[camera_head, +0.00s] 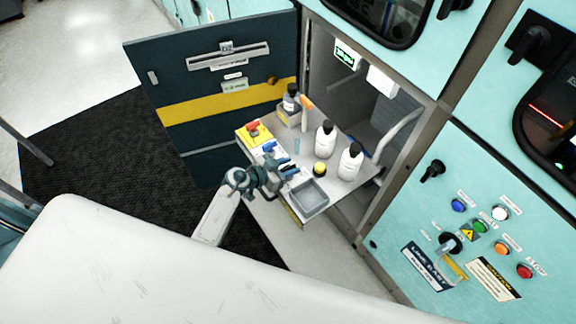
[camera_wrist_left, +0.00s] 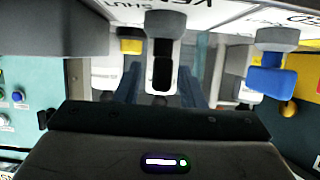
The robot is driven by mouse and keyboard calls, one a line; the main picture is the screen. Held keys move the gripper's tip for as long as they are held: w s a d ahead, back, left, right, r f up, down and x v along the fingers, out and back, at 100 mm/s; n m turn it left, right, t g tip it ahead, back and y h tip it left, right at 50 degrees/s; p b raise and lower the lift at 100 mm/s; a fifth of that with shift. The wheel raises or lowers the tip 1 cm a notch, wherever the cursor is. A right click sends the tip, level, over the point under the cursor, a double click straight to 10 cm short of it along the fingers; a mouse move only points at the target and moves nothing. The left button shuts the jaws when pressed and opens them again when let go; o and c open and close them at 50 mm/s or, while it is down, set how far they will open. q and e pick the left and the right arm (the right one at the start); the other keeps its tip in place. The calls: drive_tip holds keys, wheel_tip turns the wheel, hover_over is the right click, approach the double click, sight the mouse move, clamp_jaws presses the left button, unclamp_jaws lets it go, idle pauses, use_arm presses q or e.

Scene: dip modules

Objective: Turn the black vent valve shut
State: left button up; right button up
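The black vent valve (camera_wrist_left: 163,72) shows in the middle of the left wrist view, a dark handle on a pale grey body. My left gripper (camera_wrist_left: 161,90) is open, with one finger on each side of the handle and gaps that look clear. In the head view my left gripper (camera_head: 276,178) is over the left edge of the pull-out shelf (camera_head: 342,183), and it largely hides the black valve. A label with the word SHUT lies by the valve. My right gripper is not in view.
A blue-handled valve (camera_wrist_left: 272,80) stands beside the black one, and a yellow block with a red knob (camera_head: 254,127) is farther along. White bottles (camera_head: 325,141), a yellow item (camera_head: 320,169) and a grey tray (camera_head: 308,197) are close by. The dark door (camera_head: 215,120) stands open.

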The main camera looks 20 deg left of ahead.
use_arm(q)
drive_tip(key=c, duration=0.7)
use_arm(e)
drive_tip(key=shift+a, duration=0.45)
